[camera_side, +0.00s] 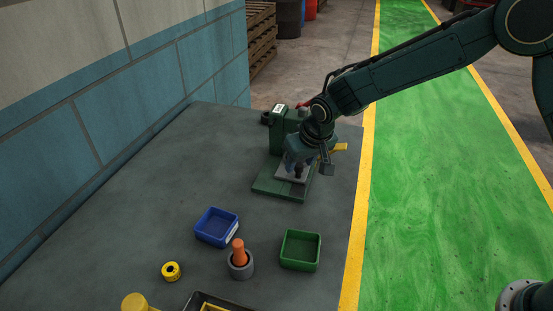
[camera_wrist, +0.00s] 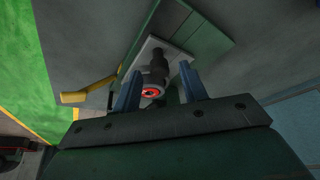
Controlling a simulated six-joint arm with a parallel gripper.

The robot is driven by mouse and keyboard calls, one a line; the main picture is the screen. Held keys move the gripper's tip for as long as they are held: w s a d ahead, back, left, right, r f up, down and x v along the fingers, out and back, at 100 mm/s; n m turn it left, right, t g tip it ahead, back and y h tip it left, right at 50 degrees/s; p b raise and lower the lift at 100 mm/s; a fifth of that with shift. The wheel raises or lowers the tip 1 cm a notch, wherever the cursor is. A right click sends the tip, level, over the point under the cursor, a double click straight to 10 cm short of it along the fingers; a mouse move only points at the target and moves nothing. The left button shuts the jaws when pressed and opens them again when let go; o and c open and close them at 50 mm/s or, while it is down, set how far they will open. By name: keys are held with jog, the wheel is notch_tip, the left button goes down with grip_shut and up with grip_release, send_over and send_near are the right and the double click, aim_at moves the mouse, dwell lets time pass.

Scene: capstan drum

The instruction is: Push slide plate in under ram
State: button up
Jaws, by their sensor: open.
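The green press (camera_side: 279,130) stands at the back of the table on a green base (camera_side: 276,187), which also shows in the wrist view (camera_wrist: 207,42). The light grey slide plate (camera_side: 287,174) lies on that base; part of it shows in the wrist view (camera_wrist: 143,52). A dark round piece with a red ring (camera_wrist: 153,88) stands over the plate between my fingers. My gripper (camera_side: 298,165) is low at the front of the press. Its two blue fingers are open (camera_wrist: 160,70), one on each side of the dark piece. My wrist hides the ram area.
A yellow lever (camera_side: 340,147) sticks out right of the press. Nearer are a blue tray (camera_side: 216,226), a green tray (camera_side: 300,250), a grey cup with an orange peg (camera_side: 239,262) and a yellow ring (camera_side: 171,271). The table's left side is clear.

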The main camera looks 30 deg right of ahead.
jog(key=shift+w+f, duration=0.1)
jog(key=shift+f, duration=0.1)
jog(key=shift+c, duration=0.4)
grip_shut()
jog(key=shift+w+d, duration=1.7)
jog(key=shift+d, duration=0.05)
jog(key=shift+o, duration=0.4)
grip_release()
jog(key=shift+d, duration=0.1)
jog(key=shift+s, duration=0.15)
